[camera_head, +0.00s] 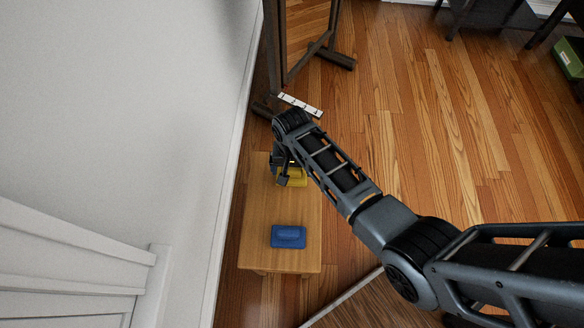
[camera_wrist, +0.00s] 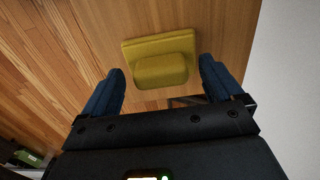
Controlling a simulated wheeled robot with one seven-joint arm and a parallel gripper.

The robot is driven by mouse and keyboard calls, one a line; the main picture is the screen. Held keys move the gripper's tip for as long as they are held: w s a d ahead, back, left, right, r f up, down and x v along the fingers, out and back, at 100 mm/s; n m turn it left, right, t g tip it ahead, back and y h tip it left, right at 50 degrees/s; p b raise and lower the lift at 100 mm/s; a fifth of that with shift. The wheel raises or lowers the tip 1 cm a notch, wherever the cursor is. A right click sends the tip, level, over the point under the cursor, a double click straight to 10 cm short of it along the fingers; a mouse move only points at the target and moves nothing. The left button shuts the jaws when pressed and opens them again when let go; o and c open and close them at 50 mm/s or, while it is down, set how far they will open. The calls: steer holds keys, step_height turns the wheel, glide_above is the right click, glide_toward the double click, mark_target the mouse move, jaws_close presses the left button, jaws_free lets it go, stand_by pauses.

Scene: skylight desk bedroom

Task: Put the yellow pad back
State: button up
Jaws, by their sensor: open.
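The yellow pad (camera_wrist: 158,60) has a flat base with a raised block on it. It lies on a small wooden table, toward its far end, and is partly covered by my gripper in the head view (camera_head: 292,178). In the wrist view my gripper (camera_wrist: 160,90) is open, its two blue-grey fingers on either side of the pad's lower part in the picture. Nothing is held; I cannot tell how far the fingertips are above the tabletop. A blue pad (camera_head: 288,236) of similar shape lies nearer on the same table.
The wooden table (camera_head: 258,215) stands by the white wall (camera_head: 130,90). A dark-framed stand (camera_head: 330,55) and a black-and-white strip (camera_head: 300,105) are beyond it. A green box (camera_head: 570,58) is at far right. The wood floor (camera_head: 440,120) right of the table is open.

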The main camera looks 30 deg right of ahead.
mark_target(292, 169)
step_height(292, 169, up, 11)
steer(key=p, duration=0.1)
steer(key=shift+p, duration=0.35)
steer(key=s+d+f+n+t, duration=0.15)
steer(key=s+f+t, duration=0.25)
steer(key=s, duration=0.6)
steer(key=s+r+n+t, duration=0.3)
steer(key=s+r+t, duration=0.1)
steer(key=s, duration=0.6)
steer(key=s+r+n+t, duration=0.1)
steer(key=s+r, duration=0.3)
steer(key=r, duration=0.4)
steer(key=s+a+r+t, duration=0.1)
steer(key=s+r+t, duration=0.2)
steer(key=r, duration=0.6)
steer(key=s+r+n+t, duration=0.1)
steer(key=s+r+t, duration=0.2)
steer(key=s+r, duration=0.3)
step_height(292, 169, up, 3)
steer(key=shift+s+a+r+n, duration=0.1)
steer(key=shift+s+a+n, duration=0.1)
steer(key=shift+n, duration=0.15)
